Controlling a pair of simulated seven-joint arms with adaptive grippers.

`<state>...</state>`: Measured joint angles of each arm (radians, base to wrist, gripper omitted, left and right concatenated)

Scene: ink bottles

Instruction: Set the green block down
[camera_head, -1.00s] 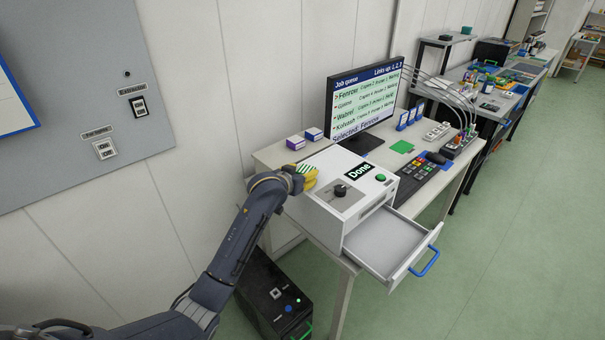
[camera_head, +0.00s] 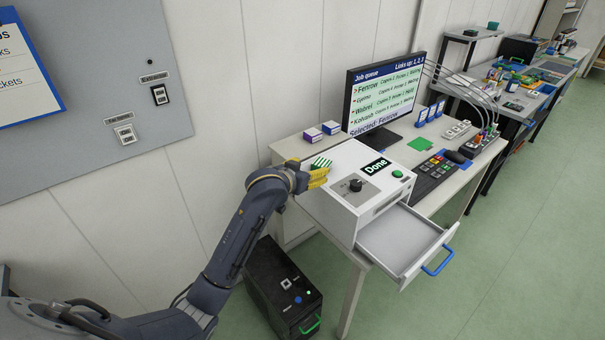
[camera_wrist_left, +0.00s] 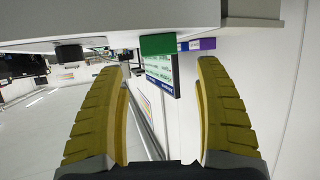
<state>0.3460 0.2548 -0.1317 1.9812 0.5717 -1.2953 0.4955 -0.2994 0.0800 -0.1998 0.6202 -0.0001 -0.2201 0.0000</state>
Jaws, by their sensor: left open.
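The green block (camera_head: 320,163), with white stripes on the side seen in the head view, sits on top of the white machine (camera_head: 346,209), near its back left edge. My left gripper (camera_head: 318,178) has yellow fingers and is at the machine's left edge, beside the block. In the left wrist view, which is upside down, the green block (camera_wrist_left: 157,45) rests against the machine's white top (camera_wrist_left: 120,22). It lies beyond the open, empty fingertips of my left gripper (camera_wrist_left: 160,64), in line with the gap between them. My right gripper is not in view.
The machine's drawer (camera_head: 399,241) is pulled out at the front. A green square (camera_head: 420,144) and a keypad (camera_head: 436,172) are on the desk to the right. A black unit (camera_head: 284,290) stands on the floor.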

